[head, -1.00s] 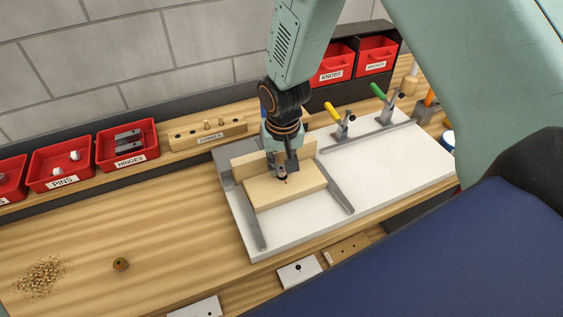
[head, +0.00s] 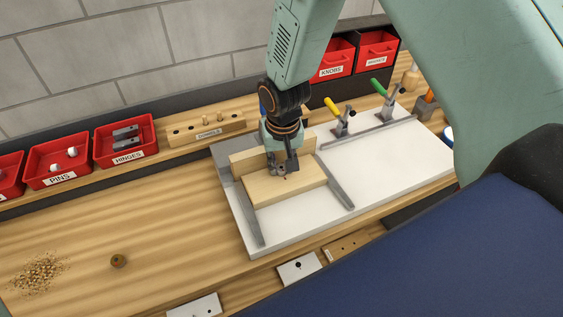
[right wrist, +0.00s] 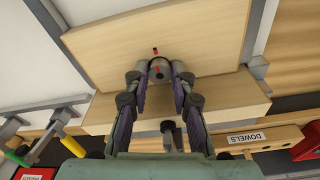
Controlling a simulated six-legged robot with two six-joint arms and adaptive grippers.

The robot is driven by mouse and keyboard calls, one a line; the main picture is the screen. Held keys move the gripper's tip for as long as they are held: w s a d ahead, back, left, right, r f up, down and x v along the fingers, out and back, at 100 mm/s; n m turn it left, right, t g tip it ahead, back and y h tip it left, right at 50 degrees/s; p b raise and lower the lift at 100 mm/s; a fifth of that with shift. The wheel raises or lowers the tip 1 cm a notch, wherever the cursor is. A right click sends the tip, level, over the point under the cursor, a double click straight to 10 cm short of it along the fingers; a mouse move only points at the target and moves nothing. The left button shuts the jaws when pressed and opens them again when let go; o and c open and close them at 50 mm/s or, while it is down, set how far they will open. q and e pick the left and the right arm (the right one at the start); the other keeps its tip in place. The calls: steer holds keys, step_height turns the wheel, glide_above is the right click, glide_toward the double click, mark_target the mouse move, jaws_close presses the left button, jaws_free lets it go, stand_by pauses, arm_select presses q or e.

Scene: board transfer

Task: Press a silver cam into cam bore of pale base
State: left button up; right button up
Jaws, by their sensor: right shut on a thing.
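The pale base (head: 262,193) is a light wood board lying flat in the white fixture. It also shows in the right wrist view (right wrist: 205,38). My right gripper (head: 284,171) points down over the board's back part. In the right wrist view its two fingers (right wrist: 158,76) are closed around a small round grey cam (right wrist: 158,68), at the board's face. A small red mark shows on the board just beyond the cam. The bore is hidden under the cam and fingers, so I cannot tell how deep the cam sits. My left gripper is not in view.
The white fixture (head: 390,160) has grey rails and toggle clamps with yellow (head: 331,106) and green (head: 378,86) handles. Red bins (head: 124,141) and a dowel block (head: 207,131) line the back.

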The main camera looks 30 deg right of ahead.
steer(key=shift+f, duration=0.15)
steer(key=o, duration=1)
step_height(320, 180, up, 12)
steer(key=s, duration=0.1)
steer(key=shift+s+a, duration=0.15)
steer(key=shift+a, duration=0.1)
